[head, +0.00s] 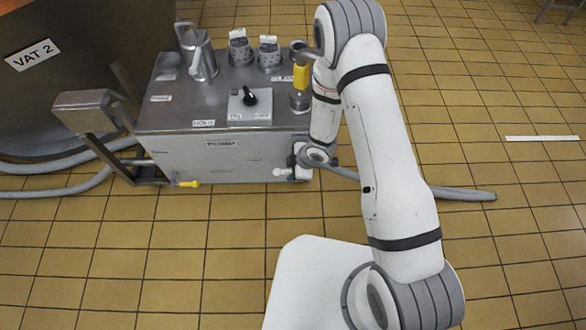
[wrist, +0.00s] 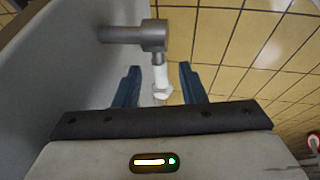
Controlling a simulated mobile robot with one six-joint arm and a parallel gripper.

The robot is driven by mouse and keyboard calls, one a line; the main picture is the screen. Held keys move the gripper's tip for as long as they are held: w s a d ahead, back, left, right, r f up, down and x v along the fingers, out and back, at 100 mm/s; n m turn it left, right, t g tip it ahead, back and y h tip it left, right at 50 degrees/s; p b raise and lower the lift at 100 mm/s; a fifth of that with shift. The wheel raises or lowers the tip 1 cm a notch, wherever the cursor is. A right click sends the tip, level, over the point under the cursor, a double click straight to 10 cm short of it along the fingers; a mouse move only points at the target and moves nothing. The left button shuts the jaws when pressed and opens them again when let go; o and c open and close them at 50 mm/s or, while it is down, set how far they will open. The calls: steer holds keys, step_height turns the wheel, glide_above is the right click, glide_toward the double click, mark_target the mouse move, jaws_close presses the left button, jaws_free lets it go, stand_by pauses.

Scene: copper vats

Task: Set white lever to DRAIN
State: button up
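The white lever (wrist: 161,76) shows in the wrist view, joined to a grey metal valve fitting (wrist: 152,36) on the side of a grey metal cabinet (wrist: 70,50). My gripper (wrist: 158,70) is open, with one blue finger on each side of the lever. I see a gap between the lever and each finger, so it is not gripped. In the head view my gripper is low at the right front of the cabinet (head: 215,158). My wrist partly hides that spot. I cannot read a DRAIN mark.
A yellow-handled valve (head: 189,183) sits at the cabinet's lower left. A hose (head: 460,193) lies on the floor at right. VAT 2 (head: 75,95) stands at left.

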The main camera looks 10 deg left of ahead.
steer(key=shift+c, duration=0.6)
jaws_close()
